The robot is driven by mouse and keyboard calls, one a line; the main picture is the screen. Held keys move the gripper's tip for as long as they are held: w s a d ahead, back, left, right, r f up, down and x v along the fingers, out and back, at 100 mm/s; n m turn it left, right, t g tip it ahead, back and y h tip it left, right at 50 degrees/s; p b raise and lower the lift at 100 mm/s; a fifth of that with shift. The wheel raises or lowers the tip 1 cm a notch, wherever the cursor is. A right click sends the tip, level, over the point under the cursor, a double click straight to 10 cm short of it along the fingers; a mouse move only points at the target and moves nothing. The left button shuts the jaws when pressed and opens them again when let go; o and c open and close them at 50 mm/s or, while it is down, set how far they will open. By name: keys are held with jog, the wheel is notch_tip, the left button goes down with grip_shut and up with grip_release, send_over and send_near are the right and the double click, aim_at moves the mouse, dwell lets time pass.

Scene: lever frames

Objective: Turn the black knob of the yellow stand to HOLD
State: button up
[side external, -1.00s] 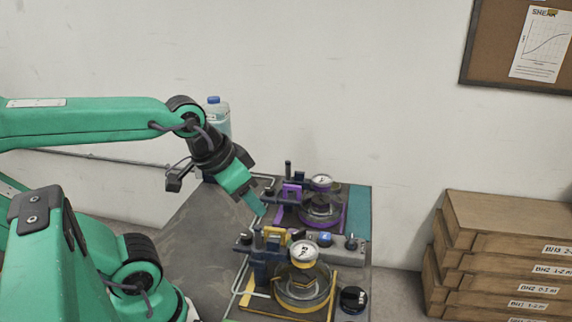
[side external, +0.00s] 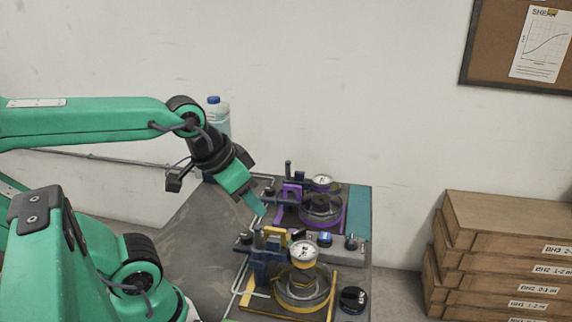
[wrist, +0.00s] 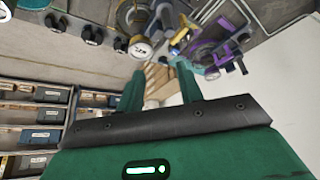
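The yellow stand (side external: 332,302) is at the front of the bench in the side view, with a round dish and a white dial gauge (side external: 303,253). The gauge also shows in the wrist view (wrist: 140,48). I cannot tell which knob belongs to the yellow stand, and no HOLD mark is readable. My gripper (side external: 263,211) is above the bench, left of the purple stand, apart from the knobs. In the wrist view its green fingers (wrist: 160,88) are apart with nothing between them.
The purple stand (side external: 344,215) with its own gauge stands just behind. A round black object (side external: 352,300) sits at the bench's front right. A bottle with a blue cap (side external: 217,115) is at the back. Wooden boxes (side external: 500,220) stand at right. The bench's left part is bare.

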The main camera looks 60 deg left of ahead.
jog(key=shift+c, duration=0.2)
jog(key=n+g, duration=0.6)
jog(key=n, duration=1)
send_over(247, 235)
jog(key=shift+f, duration=3.7)
jog(key=shift+f, duration=3.9)
jog(key=c, duration=0.7)
